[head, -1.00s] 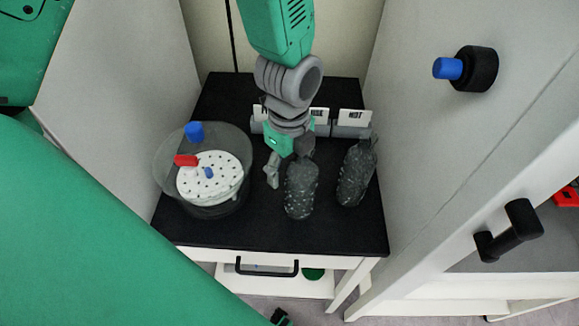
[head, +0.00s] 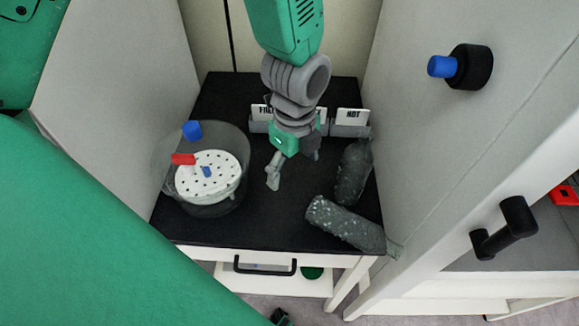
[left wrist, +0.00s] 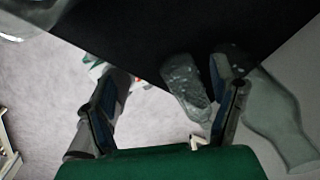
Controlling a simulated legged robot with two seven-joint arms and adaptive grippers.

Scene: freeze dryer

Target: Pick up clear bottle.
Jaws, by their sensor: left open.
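Two clear bottles with grainy dark-looking walls are on the black tabletop. One bottle (head: 345,224) lies on its side at the front right, its narrow end reaching past the table's edge. The other bottle (head: 353,172) is behind it, close to the right wall. My left gripper (head: 292,170) is open and empty, pointing down left of both bottles. In the left wrist view, a bottle (left wrist: 186,88) shows between my open fingers and another (left wrist: 275,118) shows beyond the right finger; which is which I cannot tell. My right gripper is not in view.
A round clear vessel (head: 226,196) with a white perforated disc (head: 207,177) stands at the left. Labelled card holders (head: 350,130) line the back. A grey wall (head: 420,130) with a blue-tipped knob (head: 468,67) bounds the right. The table's middle is clear.

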